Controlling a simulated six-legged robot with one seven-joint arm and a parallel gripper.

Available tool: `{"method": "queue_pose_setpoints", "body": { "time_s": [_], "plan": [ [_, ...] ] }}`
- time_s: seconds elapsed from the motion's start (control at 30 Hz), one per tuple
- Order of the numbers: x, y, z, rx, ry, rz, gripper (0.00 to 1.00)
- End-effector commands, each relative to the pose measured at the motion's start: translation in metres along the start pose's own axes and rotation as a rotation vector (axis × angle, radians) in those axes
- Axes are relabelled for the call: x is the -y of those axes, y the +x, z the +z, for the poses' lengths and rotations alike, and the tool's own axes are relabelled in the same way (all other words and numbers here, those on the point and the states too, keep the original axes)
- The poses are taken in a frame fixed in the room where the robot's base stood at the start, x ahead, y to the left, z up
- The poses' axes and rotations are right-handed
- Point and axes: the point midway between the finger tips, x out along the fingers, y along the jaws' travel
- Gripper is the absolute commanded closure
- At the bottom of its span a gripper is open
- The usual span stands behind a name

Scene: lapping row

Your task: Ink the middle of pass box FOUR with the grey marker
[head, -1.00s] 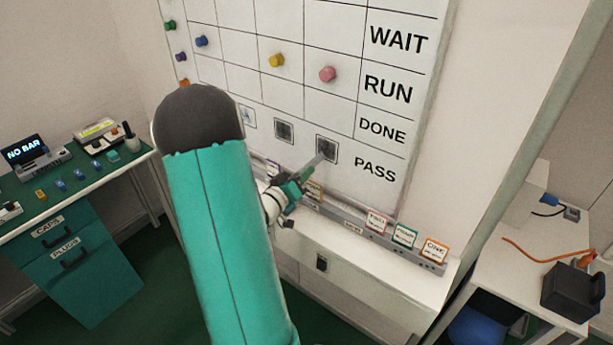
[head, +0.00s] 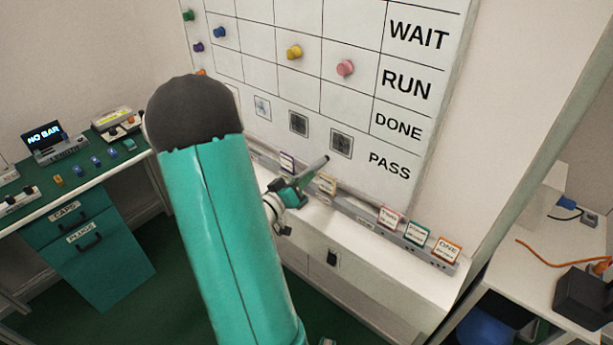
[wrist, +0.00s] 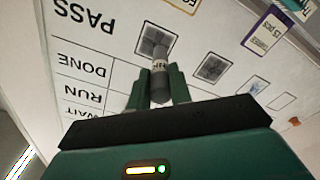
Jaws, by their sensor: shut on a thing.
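My gripper (head: 287,192) is shut on the grey marker (head: 316,167), which points up and to the right in the head view. In the wrist view the marker (wrist: 158,80) stands between the fingers. The pass row of the whiteboard has several small square boxes. The rightmost box (head: 341,143), beside the PASS label, has grey ink over its middle; in the wrist view the marker partly hides it. The box to its left (head: 299,123) is also dark, and another (head: 262,108) is paler. In the head view the marker tip is below the rightmost box. I cannot read which is FOUR.
A ledge (head: 360,217) under the board holds several colour-edged cards, among them an orange ONE card (head: 446,249). Coloured magnets, such as a pink one (head: 345,68), sit higher on the board. A green bench (head: 75,185) is at left, a side table (head: 530,290) at right.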

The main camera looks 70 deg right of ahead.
Motion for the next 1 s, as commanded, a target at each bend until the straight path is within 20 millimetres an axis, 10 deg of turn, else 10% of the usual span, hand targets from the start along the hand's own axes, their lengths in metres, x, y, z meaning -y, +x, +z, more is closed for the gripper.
{"method": "queue_pose_setpoints", "body": {
  "time_s": [1.0],
  "plan": [
    [0.006,-0.035,-0.006,-0.016,0.001,-0.02,1.0]
  ]
}}
